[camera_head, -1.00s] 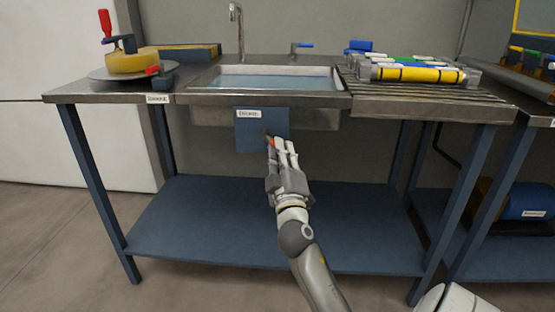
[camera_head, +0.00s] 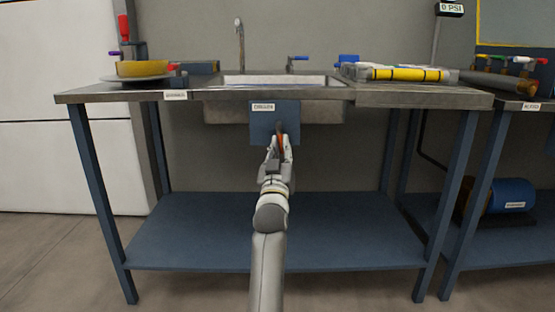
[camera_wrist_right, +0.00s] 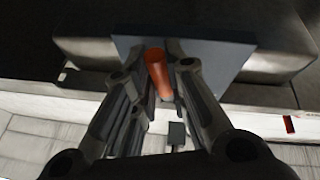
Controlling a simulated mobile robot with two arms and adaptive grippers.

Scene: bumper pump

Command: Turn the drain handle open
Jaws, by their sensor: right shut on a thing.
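The drain handle is an orange-red bar (camera_head: 279,141) on a blue plate (camera_head: 262,124) with a white label, on the front of the sink basin. In the right wrist view the orange handle (camera_wrist_right: 160,75) lies between the two fingers, in front of the blue plate (camera_wrist_right: 205,48). My right gripper (camera_head: 279,146) is shut on the handle; its fingers (camera_wrist_right: 165,85) stand on either side of it. The handle's far end meets the plate; its near part is partly covered by the fingers. My left gripper is not in view.
The sink (camera_head: 280,80) is set in a steel bench (camera_head: 425,95) with a lower blue shelf (camera_head: 330,225). A faucet (camera_head: 240,45) stands behind. A yellow round part (camera_head: 143,68) sits at left, yellow and grey cylinders (camera_head: 410,74) at right. A blue tank (camera_head: 512,196) is at far right.

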